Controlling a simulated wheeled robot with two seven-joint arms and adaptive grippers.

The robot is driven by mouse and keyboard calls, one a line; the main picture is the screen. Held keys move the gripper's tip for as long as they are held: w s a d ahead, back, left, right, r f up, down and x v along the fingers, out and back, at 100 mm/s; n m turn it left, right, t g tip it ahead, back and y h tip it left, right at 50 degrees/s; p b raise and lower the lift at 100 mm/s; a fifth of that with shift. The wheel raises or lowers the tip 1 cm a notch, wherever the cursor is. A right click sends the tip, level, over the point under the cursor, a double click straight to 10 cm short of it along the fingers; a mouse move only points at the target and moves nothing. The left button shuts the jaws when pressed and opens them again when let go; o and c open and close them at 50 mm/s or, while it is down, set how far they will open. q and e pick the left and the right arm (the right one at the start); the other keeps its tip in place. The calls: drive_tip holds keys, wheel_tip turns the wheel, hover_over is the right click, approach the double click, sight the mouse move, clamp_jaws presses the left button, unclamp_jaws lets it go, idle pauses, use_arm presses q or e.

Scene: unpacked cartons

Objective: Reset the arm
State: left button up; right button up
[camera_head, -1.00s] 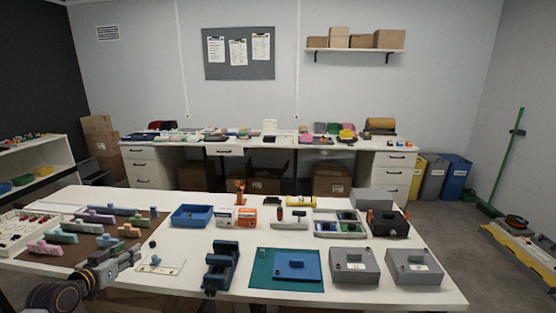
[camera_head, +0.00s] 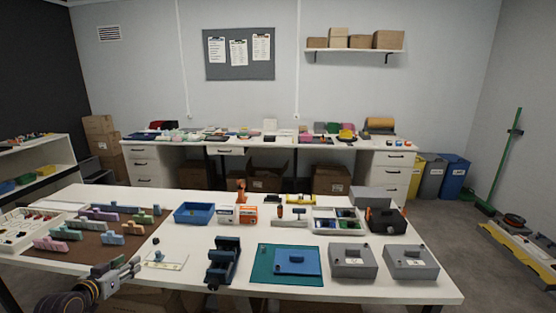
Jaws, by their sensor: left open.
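My left gripper (camera_head: 128,266) is at the front left of the white table (camera_head: 200,262), in the head view. Its arm comes in from the lower left corner. The fingers are small and dark here, and I see nothing held between them. The gripper is just left of a small white plate (camera_head: 167,260) with a knob on it, and in front of the brown mat (camera_head: 90,238). My right gripper is not in view.
Coloured blocks stand on the brown mat. A dark blue vise-like fixture (camera_head: 223,262), a green mat (camera_head: 258,277) with a blue plate and two grey boxes (camera_head: 352,260) (camera_head: 410,262) line the front. A blue tray (camera_head: 193,213) sits behind. Bare table lies between the tray and fixture.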

use_arm(q)
drive_tip(key=s+a+f+n+g+y, duration=0.1)
drive_tip(key=s+f+g, duration=0.1)
drive_tip(key=f, duration=0.8)
drive_tip(key=s+a+f+g, duration=0.1)
drive_tip(key=s+f, duration=0.2)
drive_tip(key=f, duration=0.7)
drive_tip(key=s+d+f+g+p, duration=0.1)
drive_tip(key=s+d+f+g, duration=0.1)
drive_tip(key=s+f, duration=0.6)
drive_tip(key=s+d+f+g+p, duration=0.1)
drive_tip(key=s+f, duration=0.2)
drive_tip(key=f, duration=0.9)
drive_tip(key=s+d+f+m+g, duration=0.1)
drive_tip(key=s+d+f, duration=0.4)
drive_tip(key=s, duration=0.7)
drive_tip(key=s+d+f+m+g, duration=0.1)
drive_tip(key=s+d+f+g, duration=0.2)
drive_tip(key=s+f, duration=0.6)
drive_tip(key=s+d+f+m+g+p, duration=0.1)
drive_tip(key=s+d+f, duration=0.6)
drive_tip(key=s, duration=0.8)
drive_tip(key=shift+d+f+g, duration=0.15)
drive_tip(key=shift+f+g, duration=0.05)
drive_tip(key=shift+g, duration=0.5)
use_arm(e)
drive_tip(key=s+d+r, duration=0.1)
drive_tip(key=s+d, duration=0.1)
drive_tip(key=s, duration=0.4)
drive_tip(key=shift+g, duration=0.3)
